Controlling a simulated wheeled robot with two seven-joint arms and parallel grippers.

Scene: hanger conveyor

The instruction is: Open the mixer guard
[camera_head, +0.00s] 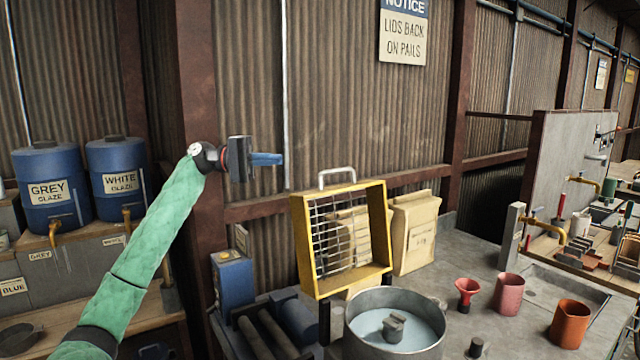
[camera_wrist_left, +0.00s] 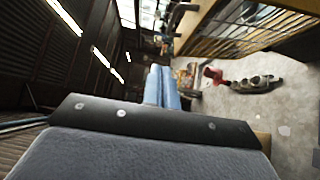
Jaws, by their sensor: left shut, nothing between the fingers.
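The mixer guard (camera_head: 298,247) is a yellow frame with a wire grid and a pale handle (camera_head: 337,172) on its top edge. It stands tilted up behind the mixer bowl (camera_head: 350,335), a grey metal tub with pale liquid and a hub inside. The bowl's top is uncovered. My left gripper (camera_head: 280,159) is shut and empty, up and to the left of the guard, apart from it, with its blue fingers pointing right. The blue fingers also show in the left wrist view (camera_wrist_left: 162,88). My right gripper is not in view.
A blue motor box (camera_head: 233,284) stands left of the bowl. Paper sacks (camera_head: 414,232) stand behind the guard. A red funnel (camera_head: 467,292), a pink jug (camera_head: 508,294) and an orange jug (camera_head: 569,324) stand on the bench to the right. The air around my left gripper is clear.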

